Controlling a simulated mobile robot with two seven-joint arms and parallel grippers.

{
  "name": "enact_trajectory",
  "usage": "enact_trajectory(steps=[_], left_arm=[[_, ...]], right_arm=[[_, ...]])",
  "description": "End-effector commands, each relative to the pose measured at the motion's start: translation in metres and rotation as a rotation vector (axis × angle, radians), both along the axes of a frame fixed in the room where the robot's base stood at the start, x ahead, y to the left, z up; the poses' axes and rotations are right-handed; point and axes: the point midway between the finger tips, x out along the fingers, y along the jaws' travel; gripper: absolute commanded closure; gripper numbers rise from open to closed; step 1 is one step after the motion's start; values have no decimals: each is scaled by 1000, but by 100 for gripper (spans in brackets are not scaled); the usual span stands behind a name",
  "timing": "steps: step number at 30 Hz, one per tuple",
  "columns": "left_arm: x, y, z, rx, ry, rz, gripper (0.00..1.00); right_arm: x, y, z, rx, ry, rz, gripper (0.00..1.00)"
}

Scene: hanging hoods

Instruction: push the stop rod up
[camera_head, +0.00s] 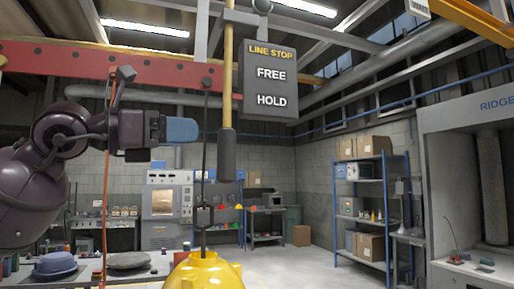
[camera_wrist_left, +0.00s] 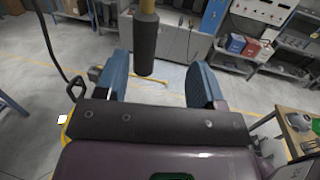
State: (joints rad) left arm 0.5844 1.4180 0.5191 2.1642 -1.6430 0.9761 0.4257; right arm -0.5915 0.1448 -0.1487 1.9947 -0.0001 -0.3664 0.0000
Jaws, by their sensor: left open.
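The stop rod (camera_head: 228,100) is a yellow pole with a dark grey cylindrical grip at its lower end. It hangs upright in the middle of the head view, left of the grey LINE STOP sign (camera_head: 268,82), which reads FREE above HOLD. My left gripper (camera_head: 182,130) is left of the rod, about level with the top of the grip, with a visible gap between them. In the left wrist view the open blue fingers (camera_wrist_left: 160,85) stand either side of the line to the rod's grip (camera_wrist_left: 145,45), which appears beyond them. My right gripper is not in view.
A red beam (camera_head: 160,70) crosses behind the rod. A thin dark cable hangs left of the rod down to a yellow hood (camera_head: 204,272). An orange cord (camera_head: 106,190) hangs further left. Blue shelves (camera_head: 362,205) stand at the right, with open floor before them.

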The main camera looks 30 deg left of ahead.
Motion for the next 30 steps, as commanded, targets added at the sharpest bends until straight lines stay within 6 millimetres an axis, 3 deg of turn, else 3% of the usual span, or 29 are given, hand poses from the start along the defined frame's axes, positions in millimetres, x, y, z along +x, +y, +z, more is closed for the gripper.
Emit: enact_trajectory(steps=[4,11,30], left_arm=[[5,9,-9,3,63,62,37],[15,5,-9,-11,79,63,37],[85,-29,-8,-13,79,59,37]], right_arm=[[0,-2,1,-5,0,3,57],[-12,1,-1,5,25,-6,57],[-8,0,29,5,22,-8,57]])
